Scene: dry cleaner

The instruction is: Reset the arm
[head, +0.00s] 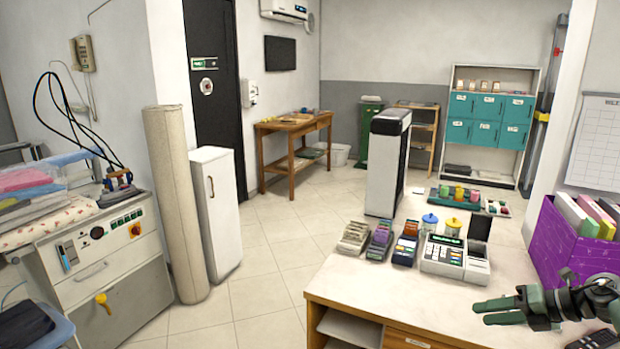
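My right gripper (481,314) comes in from the right edge, above the front right part of the white counter (375,288). Its two green fingers point left with a gap between them, and nothing shows between them. The dark arm behind it runs off the right edge. My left arm and gripper are not in this view.
A cash register (443,256) and several card holders (380,240) stand on the counter left of and beyond the gripper. A purple box of folders (562,243) stands close behind my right arm. The counter's front left is bare. An ironing station (110,260) is at left.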

